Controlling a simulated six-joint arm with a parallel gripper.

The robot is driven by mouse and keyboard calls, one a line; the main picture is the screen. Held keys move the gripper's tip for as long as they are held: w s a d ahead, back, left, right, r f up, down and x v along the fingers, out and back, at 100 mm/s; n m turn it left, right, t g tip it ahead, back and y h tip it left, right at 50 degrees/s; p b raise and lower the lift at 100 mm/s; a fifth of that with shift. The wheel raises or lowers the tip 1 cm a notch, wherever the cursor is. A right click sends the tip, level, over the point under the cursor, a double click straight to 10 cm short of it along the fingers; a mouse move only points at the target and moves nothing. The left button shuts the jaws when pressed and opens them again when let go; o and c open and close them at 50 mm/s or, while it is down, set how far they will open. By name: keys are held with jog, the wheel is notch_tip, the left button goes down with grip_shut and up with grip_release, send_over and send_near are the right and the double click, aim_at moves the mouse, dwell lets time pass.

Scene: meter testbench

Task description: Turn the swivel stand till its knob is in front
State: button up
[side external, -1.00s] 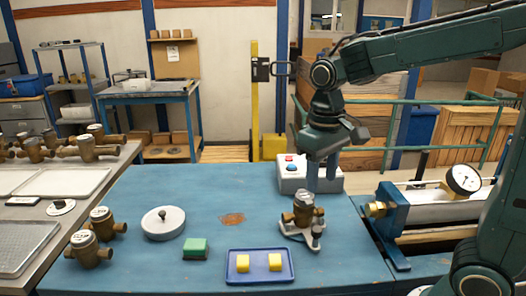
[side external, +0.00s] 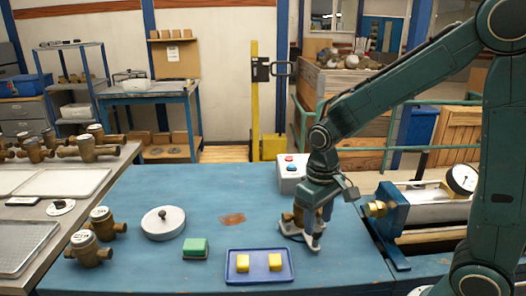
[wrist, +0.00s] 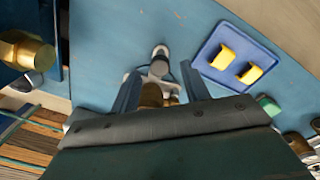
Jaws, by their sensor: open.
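The swivel stand, a pale flat plate (side external: 303,241), sits right of centre on the blue bench in the side view. It carries a brass meter, largely covered by my gripper (side external: 312,218). The stand's knob (side external: 316,241), a short dark post, is at its front right. In the wrist view the knob (wrist: 160,54) shows just beyond the plate (wrist: 134,79), ahead of the brass meter body (wrist: 152,95). My open gripper (wrist: 161,88) points down with one finger on each side of the meter. I cannot tell whether the fingers touch it.
A blue tray (side external: 259,279) with two yellow blocks lies front left of the stand. A green block (side external: 195,248) and a round white disc with a knob (side external: 163,224) are further left. A blue clamp with a brass fitting (side external: 380,209) stands close on the right. A button box (side external: 291,177) is behind.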

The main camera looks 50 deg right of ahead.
jog(key=shift+f, duration=1.15)
grip_shut()
